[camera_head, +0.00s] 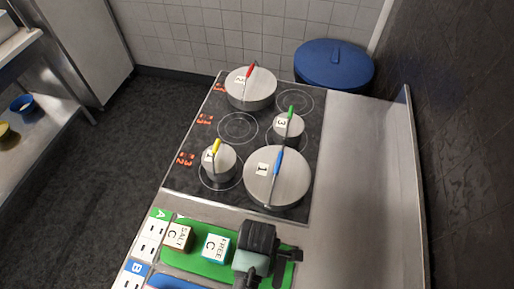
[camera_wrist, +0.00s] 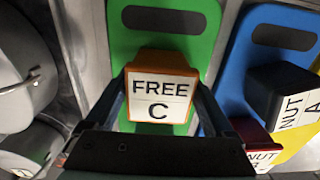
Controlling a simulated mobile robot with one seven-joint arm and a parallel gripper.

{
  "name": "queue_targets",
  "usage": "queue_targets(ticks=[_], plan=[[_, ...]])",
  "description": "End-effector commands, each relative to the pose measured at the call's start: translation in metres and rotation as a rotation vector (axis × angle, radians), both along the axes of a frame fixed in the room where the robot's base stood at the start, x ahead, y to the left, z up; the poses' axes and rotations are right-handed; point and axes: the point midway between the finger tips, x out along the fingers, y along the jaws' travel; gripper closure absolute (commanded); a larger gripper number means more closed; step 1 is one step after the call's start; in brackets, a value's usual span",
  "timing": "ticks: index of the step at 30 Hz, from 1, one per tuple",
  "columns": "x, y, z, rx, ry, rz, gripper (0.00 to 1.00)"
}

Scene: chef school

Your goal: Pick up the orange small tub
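The orange small tub (camera_wrist: 161,60), with a white label reading FREE C, sits on a green board (camera_wrist: 204,40) in the wrist view. My open gripper (camera_wrist: 161,100) has one finger on each side of it, with no clear grip on it. In the head view, my gripper (camera_head: 252,262) is over the right part of the green board (camera_head: 191,262). A tub labelled FREE C (camera_head: 215,247), with a bluish side, shows just left of it. I cannot tell whether this is the same tub; my gripper hides part of the board.
A brown SALT C tub (camera_head: 178,237) stands further left. Lidded pots (camera_head: 277,178) stand on the hob beyond the board. In the wrist view, a black NUT A tub (camera_wrist: 282,92) stands on the blue board (camera_wrist: 246,62). The steel counter (camera_head: 365,190) at right is clear.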

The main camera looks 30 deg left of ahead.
Motion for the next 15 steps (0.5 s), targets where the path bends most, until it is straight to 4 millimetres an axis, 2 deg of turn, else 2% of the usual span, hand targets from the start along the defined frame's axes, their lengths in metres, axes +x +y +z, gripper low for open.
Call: queue_targets(ticks=[1,2,12,15], plan=[[0.0001,0.0,0.0002,0.0,0.0,0.0,0.23],[0.0001,0.0,0.0002,0.0,0.0,0.0,0.29],[0.0002,0.0001,0.0005,0.0,0.0,0.0,0.9],[0.0006,0.0002,0.0009,0.001,-0.002,0.0,0.92]])
